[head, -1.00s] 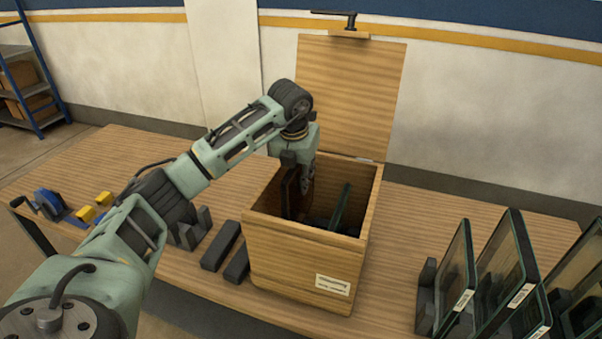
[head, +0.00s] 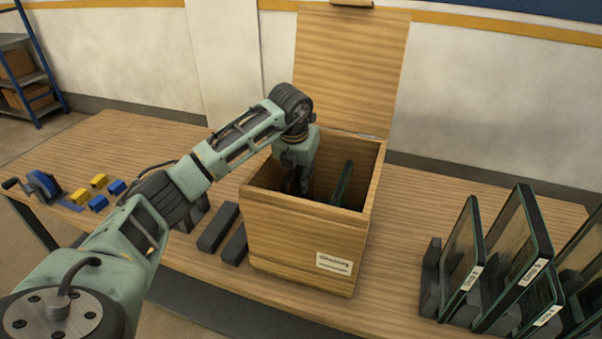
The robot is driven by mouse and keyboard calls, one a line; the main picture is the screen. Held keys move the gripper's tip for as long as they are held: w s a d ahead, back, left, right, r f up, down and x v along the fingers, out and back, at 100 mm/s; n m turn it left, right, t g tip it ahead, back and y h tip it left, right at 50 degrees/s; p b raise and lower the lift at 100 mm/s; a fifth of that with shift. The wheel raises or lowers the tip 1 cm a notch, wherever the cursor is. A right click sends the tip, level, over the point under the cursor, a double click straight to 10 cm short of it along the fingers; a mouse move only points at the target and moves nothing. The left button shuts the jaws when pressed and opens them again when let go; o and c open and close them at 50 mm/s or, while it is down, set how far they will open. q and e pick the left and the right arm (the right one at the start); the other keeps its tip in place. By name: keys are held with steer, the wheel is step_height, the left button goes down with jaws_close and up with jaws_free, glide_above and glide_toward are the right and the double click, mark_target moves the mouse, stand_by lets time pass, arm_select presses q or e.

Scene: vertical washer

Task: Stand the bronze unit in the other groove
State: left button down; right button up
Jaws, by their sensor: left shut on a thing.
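The open wooden box (head: 300,232) stands on the bench with its lid (head: 350,70) raised at the back. My left gripper (head: 304,184) points down inside the left part of the box, shut on the bronze unit (head: 291,184). Only a dark bit of the bronze unit shows beside the fingers; the rest is hidden by the gripper, shade and front wall. A second glass unit (head: 343,184) with a green edge stands tilted in the right part of the box. The grooves and the units' lower edges are hidden. My right gripper is out of view.
Several framed glass panes (head: 515,262) stand in a dark rack at the right. Two dark bars (head: 218,228) lie left of the box. Yellow and blue blocks (head: 99,181) and a blue crank tool (head: 42,186) lie far left.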

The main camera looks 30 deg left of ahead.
arm_select(q)
step_height(320, 180, down, 4)
steer(key=shift+r+b, duration=0.1)
steer(key=shift+b, duration=1.1)
